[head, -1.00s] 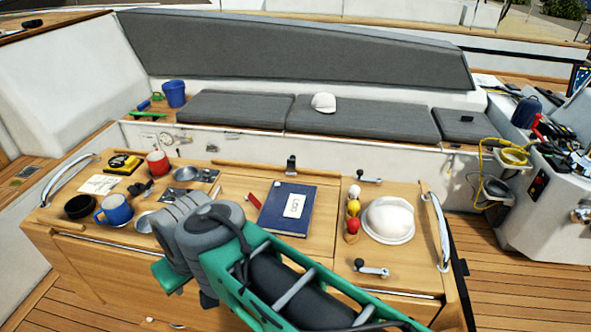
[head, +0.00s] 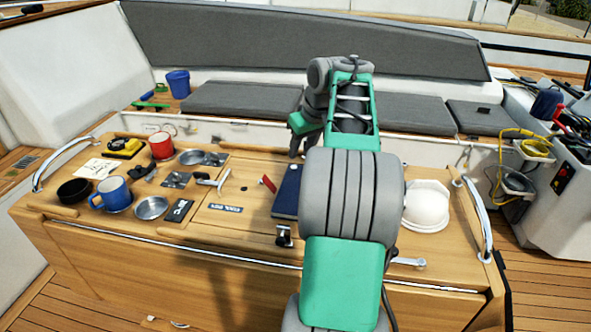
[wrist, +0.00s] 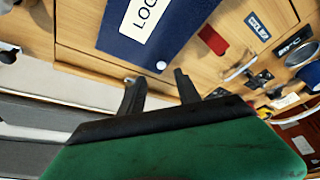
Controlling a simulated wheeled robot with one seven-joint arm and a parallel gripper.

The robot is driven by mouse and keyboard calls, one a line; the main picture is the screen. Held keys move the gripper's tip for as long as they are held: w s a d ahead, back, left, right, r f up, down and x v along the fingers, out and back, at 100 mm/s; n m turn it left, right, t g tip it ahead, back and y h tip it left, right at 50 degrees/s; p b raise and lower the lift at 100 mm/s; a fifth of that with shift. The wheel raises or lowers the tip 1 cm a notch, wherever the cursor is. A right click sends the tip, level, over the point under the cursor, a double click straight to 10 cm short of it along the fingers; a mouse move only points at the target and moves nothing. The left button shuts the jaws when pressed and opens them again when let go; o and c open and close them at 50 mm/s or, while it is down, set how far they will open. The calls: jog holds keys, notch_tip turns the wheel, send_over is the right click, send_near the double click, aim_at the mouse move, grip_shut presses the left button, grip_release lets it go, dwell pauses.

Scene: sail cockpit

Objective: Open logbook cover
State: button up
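The dark blue logbook (head: 287,192) lies flat and closed on the wooden table; my arm hides its right part in the head view. In the wrist view the logbook (wrist: 180,28) shows at the top, with a white label reading "LOG". My gripper (head: 300,146) points down near the table's far edge, beyond the logbook. In the wrist view my gripper's (wrist: 158,82) two dark fingers stand apart with nothing between them. They are apart from the book, near its edge.
A red object (head: 268,183) lies just left of the logbook. Mugs, bowls and small tools crowd the table's left half, including a blue mug (head: 115,193). A white cap-like object (head: 427,207) sits to the right. Grey cushions (head: 240,99) line the bench behind.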

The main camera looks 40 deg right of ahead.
aim_at(294, 166)
jog(key=x, duration=0.7)
jog(key=shift+w+a, duration=0.1)
jog(key=shift+w, duration=0.05)
jog(key=shift+c, duration=0.4)
grip_shut()
dwell(0.7)
